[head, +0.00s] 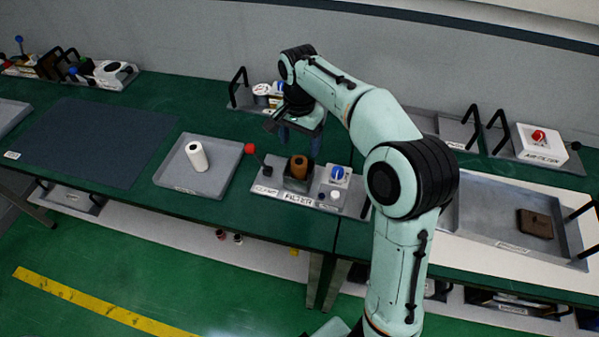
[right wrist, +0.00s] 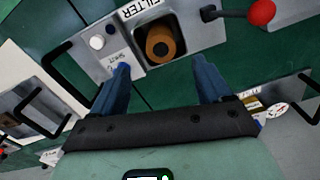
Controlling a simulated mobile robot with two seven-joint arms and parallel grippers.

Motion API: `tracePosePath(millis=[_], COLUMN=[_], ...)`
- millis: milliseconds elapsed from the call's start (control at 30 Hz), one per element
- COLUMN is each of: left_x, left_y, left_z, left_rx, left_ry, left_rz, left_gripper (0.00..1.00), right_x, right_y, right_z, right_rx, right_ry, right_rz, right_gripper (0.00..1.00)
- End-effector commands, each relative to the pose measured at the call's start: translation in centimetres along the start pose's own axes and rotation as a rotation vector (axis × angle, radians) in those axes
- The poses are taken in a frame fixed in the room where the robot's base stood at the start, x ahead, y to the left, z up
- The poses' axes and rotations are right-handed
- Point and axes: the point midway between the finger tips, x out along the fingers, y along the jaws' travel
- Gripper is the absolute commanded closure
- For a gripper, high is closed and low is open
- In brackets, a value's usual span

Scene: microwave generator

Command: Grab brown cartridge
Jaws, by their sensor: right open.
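The brown cartridge (head: 299,166) stands upright in the square holder of the filter fixture (head: 265,189) on the green table. In the right wrist view the brown cartridge (right wrist: 161,42) shows its round top and dark centre hole, inside the holder. My right gripper (head: 299,137) is above and behind the fixture in the head view. In the right wrist view its two blue fingers (right wrist: 166,67) are spread apart with nothing between them, and the cartridge lies beyond their tips. My left gripper is not in view.
A red-knobbed lever (head: 250,149) stands at the fixture's left. A tray (head: 222,170) with a white cartridge (head: 197,156) is to the left. A right-hand tray (head: 480,228) holds a brown block (head: 535,224).

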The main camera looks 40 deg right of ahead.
Motion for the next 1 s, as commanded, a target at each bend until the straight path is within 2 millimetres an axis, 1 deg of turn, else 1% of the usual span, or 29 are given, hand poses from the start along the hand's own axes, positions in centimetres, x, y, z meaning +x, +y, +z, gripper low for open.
tracePosePath(millis=[33,233,400,500,600,800,833,867,900,967,1000], left_x=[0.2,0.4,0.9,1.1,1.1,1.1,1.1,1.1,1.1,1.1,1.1], left_y=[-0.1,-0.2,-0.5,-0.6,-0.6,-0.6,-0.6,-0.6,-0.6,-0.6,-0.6], left_z=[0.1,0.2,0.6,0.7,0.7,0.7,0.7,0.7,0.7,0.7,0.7], left_rx=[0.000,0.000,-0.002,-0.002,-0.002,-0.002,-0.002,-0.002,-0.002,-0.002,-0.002], left_ry=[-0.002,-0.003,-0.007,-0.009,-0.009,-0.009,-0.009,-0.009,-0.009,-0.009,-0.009], left_rz=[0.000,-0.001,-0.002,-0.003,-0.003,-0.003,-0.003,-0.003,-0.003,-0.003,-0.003], left_gripper=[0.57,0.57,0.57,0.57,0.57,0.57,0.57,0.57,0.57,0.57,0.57], right_x=[0.7,1.9,4.5,5.8,6.3,6.3,6.3,6.3,6.3,6.3,6.3], right_y=[0.0,0.0,0.2,0.2,0.1,0.1,0.1,0.1,0.1,0.1,0.1], right_z=[0.0,0.1,0.4,0.3,0.3,0.3,0.3,0.3,0.3,0.3,0.3], right_rx=[0.000,0.000,0.001,0.002,0.001,0.001,0.001,0.001,0.001,0.001,0.001], right_ry=[-0.001,0.000,-0.002,-0.001,0.000,0.001,0.001,0.001,0.001,0.001,0.001], right_rz=[0.001,-0.001,0.001,0.001,-0.002,-0.003,-0.003,-0.003,-0.003,-0.003,-0.003], right_gripper=[0.23,0.23,0.23,0.23,0.23,0.23,0.26,0.36,0.49,0.68,0.81])
